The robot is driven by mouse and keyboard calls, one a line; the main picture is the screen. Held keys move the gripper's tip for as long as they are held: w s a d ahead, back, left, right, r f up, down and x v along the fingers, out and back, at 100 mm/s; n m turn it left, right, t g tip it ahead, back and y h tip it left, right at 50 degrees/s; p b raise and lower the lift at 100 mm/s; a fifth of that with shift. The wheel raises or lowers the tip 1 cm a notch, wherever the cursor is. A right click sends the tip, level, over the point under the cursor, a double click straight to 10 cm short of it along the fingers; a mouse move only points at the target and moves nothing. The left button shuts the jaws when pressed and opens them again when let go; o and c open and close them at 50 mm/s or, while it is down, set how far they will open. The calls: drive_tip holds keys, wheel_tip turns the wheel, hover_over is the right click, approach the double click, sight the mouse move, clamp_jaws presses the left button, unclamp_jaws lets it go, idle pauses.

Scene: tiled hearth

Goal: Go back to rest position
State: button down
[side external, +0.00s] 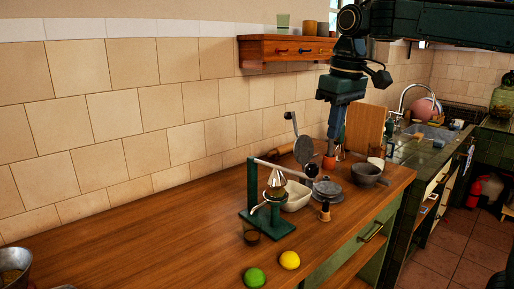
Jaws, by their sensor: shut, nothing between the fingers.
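My gripper (334,148) hangs down from the dark green arm at the upper right. Its fingers are shut with nothing held. They point down over the back right part of the wooden counter (150,245). The fingertips show just above a small orange pot (328,162); I cannot tell from this view whether they touch it.
A lime (254,277) and a lemon (289,260) lie in front. A wooden shelf (284,48) is behind. The counter's left is mostly clear.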

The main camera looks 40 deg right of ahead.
drive_tip(key=s+a+f+t, duration=0.1)
drive_tip(key=s+f+t, duration=0.1)
drive_tip(key=s+f, duration=0.3)
drive_tip(key=s+a+f+t, duration=0.1)
drive_tip(key=s+f, duration=0.5)
drive_tip(key=s, duration=0.8)
drive_tip(key=shift+s+a+t, duration=0.15)
drive_tip(key=shift+a+t, duration=0.15)
drive_tip(key=shift+t, duration=0.3)
drive_tip(key=c, duration=1.6)
unclamp_jaws()
drive_tip(key=o, duration=0.4)
drive_tip(key=shift+w, duration=0.45)
drive_tip(key=shift+o, duration=0.4)
drive_tip(key=w+d+r+t, duration=0.1)
drive_tip(key=w+t, duration=0.1)
drive_tip(key=w, duration=0.5)
drive_tip(key=w+d+r+t, duration=0.2)
drive_tip(key=w+t, duration=0.1)
drive_tip(key=w, duration=0.4)
drive_tip(key=shift+w+d, duration=0.3)
drive_tip(key=shift+w+d+r+t, duration=0.15)
drive_tip(key=shift+w+d+t, duration=0.05)
drive_tip(key=shift+w+t, duration=0.25)
drive_tip(key=shift+w, duration=0.3)
